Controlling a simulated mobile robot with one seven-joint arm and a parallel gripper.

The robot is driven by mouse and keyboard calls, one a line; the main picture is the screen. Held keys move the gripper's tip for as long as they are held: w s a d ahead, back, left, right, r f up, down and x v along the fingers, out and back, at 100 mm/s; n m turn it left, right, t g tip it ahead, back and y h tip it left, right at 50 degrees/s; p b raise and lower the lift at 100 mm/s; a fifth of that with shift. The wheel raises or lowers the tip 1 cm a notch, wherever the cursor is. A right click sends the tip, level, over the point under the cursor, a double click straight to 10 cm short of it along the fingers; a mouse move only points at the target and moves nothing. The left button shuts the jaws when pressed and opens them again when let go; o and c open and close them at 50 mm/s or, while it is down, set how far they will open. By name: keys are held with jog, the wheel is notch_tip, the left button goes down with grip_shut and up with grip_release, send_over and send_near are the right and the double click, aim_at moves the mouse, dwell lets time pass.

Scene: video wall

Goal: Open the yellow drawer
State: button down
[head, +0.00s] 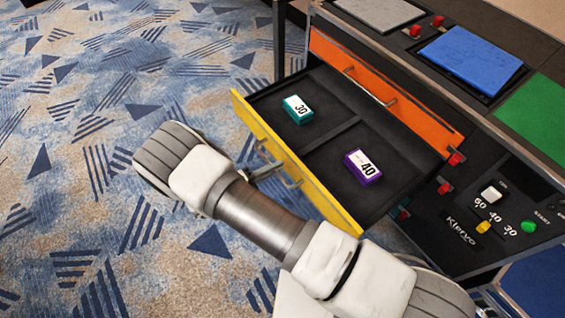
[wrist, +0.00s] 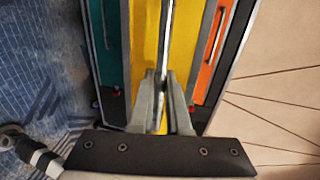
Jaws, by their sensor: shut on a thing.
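The yellow drawer (head: 282,150) is pulled out from the cabinet in the head view, with its black inside showing. Its yellow front (wrist: 146,45) fills the middle of the wrist view. My gripper (wrist: 162,95) is shut on the metal handle (wrist: 166,40) of the yellow drawer. In the head view my gripper (head: 262,170) is at the handle, partly hidden behind my wrist. A teal block marked 30 (head: 298,109) and a purple block marked 40 (head: 363,168) lie in separate compartments of the drawer.
An orange drawer (head: 375,90) above is shut. The cabinet top holds grey (head: 380,12), blue (head: 470,60) and green (head: 535,118) panels. A control panel with a green button (head: 528,227) is at the right. Patterned carpet (head: 90,120) at the left is clear.

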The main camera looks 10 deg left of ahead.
jog(key=shift+f+v, duration=0.25)
jog(key=shift+v, duration=0.9)
jog(key=shift+f+v, duration=0.25)
jog(key=shift+v, duration=0.9)
jog(key=c, duration=0.9)
grip_release()
jog(key=shift+s+a, duration=0.1)
jog(key=p+v, duration=0.1)
jog(key=v, duration=1.6)
jog(key=shift+p, duration=0.4)
jog(key=shift+s+a, duration=0.1)
